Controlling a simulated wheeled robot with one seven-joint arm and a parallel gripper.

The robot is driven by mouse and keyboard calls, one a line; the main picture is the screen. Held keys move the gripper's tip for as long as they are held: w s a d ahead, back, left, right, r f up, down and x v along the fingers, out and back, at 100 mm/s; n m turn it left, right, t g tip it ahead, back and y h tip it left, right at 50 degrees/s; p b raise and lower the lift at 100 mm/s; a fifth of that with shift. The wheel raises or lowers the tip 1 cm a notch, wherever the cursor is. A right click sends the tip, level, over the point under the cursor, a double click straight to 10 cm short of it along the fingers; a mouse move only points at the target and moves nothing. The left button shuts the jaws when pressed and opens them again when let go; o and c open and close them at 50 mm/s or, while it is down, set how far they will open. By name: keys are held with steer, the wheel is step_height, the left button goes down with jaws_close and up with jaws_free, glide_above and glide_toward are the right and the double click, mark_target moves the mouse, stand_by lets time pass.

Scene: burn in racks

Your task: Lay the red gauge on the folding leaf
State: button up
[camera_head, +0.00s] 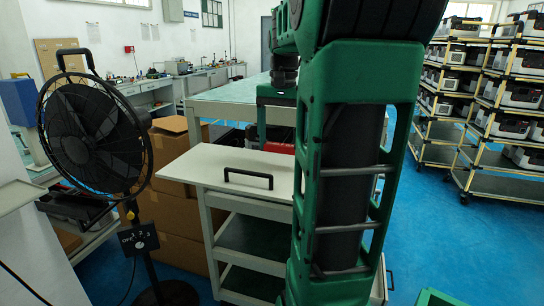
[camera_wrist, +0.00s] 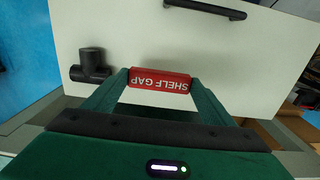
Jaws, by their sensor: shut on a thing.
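The red gauge (camera_wrist: 160,80), a small block marked "SHELF GAP", is held between the two green fingers of my gripper (camera_wrist: 160,84) in the wrist view. The folding leaf is the white panel with a black bar handle (camera_wrist: 205,9); it fills much of the wrist view (camera_wrist: 150,40) behind the gauge. In the head view the leaf (camera_head: 205,165) lies level on top of a cart, its right part hidden by my green arm. The gauge is over the leaf; I cannot tell whether it touches it.
A black knob-like fitting (camera_wrist: 90,66) stands on the leaf, left of the gauge in the wrist view. In the head view a black fan (camera_head: 95,135) and cardboard boxes (camera_head: 170,155) stand to the left. Loaded racks (camera_head: 510,95) stand at right, beyond open blue floor (camera_head: 455,235).

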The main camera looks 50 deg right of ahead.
mark_target(281, 153)
steer(key=shift+w+d+f, duration=0.35)
steer(key=shift+d, duration=0.1)
steer(key=shift+f, duration=2)
steer(key=o, duration=1.1)
steer(key=shift+f, duration=0.1)
steer(key=shift+c, duration=0.2)
step_height(281, 153, up, 12)
steer(key=shift+r, duration=0.15)
